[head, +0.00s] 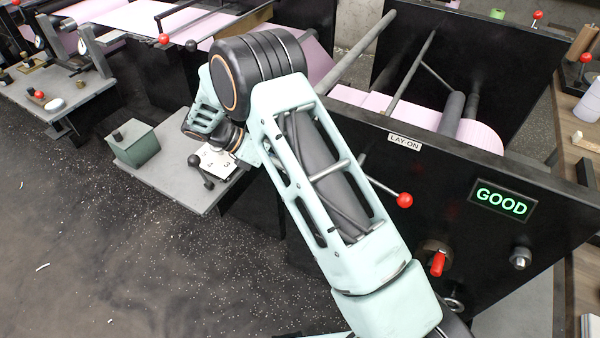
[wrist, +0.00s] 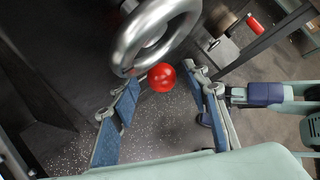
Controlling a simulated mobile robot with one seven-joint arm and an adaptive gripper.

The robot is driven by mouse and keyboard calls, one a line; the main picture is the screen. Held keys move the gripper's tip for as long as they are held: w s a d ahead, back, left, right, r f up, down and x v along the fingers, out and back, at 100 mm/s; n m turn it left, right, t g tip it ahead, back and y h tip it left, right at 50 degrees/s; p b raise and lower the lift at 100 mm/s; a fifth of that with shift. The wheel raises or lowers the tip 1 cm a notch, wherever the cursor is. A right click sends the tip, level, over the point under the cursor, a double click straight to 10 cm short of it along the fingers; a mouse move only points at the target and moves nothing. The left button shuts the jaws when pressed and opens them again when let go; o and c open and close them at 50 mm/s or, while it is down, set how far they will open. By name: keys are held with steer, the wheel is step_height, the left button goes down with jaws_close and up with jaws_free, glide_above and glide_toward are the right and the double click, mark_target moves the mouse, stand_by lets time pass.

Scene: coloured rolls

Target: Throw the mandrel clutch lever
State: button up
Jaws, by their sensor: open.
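A red ball knob (wrist: 161,77) shows in the wrist view between the tips of my gripper (wrist: 159,82). The fingers are apart, one on each side of the knob; I cannot tell whether they touch it. A thick metal ring (wrist: 185,22) lies just above the knob in the picture. In the head view my arm crosses the machine and hides the fingers. A red-knobbed lever (head: 404,200) sticks out from the black panel (head: 340,128), below the LAY ON label (head: 405,141). A red handle (head: 438,263) sits lower right. No label reading mandrel clutch is legible.
A lit GOOD display (head: 501,201) is on the panel above a metal knob (head: 520,258). Pink rolls (head: 478,136) lie behind the panel. A grey platform (head: 165,172) with a green box (head: 133,143) stands at left. The speckled floor (head: 110,255) in front is mostly clear.

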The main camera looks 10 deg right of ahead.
steer(key=v, duration=1)
steer(key=shift+a+r, duration=0.15)
